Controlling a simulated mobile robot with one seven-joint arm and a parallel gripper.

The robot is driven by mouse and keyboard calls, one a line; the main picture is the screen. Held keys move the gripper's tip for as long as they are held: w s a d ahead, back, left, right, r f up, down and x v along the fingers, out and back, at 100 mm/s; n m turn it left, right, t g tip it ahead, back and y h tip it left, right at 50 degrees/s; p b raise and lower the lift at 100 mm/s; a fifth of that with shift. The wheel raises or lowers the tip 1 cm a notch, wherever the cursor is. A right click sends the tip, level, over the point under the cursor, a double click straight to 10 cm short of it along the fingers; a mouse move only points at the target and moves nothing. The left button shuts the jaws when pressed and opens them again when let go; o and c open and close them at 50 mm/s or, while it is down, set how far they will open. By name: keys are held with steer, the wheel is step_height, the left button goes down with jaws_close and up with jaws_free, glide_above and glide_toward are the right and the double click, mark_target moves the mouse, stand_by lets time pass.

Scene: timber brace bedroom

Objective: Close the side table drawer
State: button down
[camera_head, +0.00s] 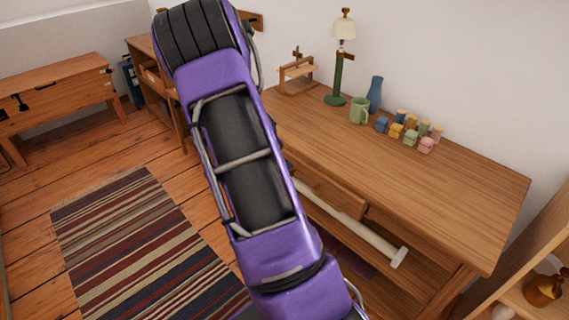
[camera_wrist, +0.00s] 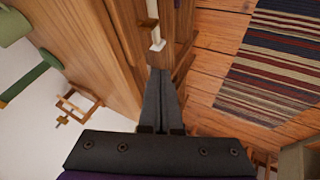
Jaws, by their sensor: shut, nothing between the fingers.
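The wooden side table (camera_head: 455,205) stands at the right in the head view, with its top also along the left of the wrist view (camera_wrist: 75,40). A drawer front (camera_head: 335,190) shows under the top edge, partly hidden by my arm. A long pale bar (camera_head: 350,225) runs along the table's front below it; a pale bar also shows in the wrist view (camera_wrist: 155,30). How far the drawer stands out is not clear. My gripper (camera_wrist: 161,72) is shut and empty, its tips close to a small wooden part by the bar; contact is unclear. The head view hides it.
A lamp (camera_head: 338,70), green mug (camera_head: 359,110), blue vase (camera_head: 375,95) and several small coloured jars stand on the table. A wooden shelf (camera_head: 545,240) is at the right edge. A striped rug (camera_head: 130,235) lies on open floor at left, before a bench (camera_head: 55,95).

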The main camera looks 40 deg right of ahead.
steer(key=s+a+f+n+g+h+p, duration=0.1)
steer(key=s+a+f+n+g+p, duration=0.15)
steer(key=s+f, duration=0.35)
steer(key=s+a+f+n+g+p, duration=0.1)
steer(key=s+a+f+n+g, duration=0.25)
steer(key=s+f, duration=0.2)
steer(key=n+t+h+p, duration=0.2)
steer(key=n+h+p, duration=0.3)
steer(key=n+h, duration=0.75)
glide_toward(338, 192)
steer(key=shift+n+y, duration=0.25)
steer(key=shift+y, duration=0.2)
steer(key=d, duration=0.4)
steer(key=d+r, duration=0.1)
steer(key=d, duration=0.2)
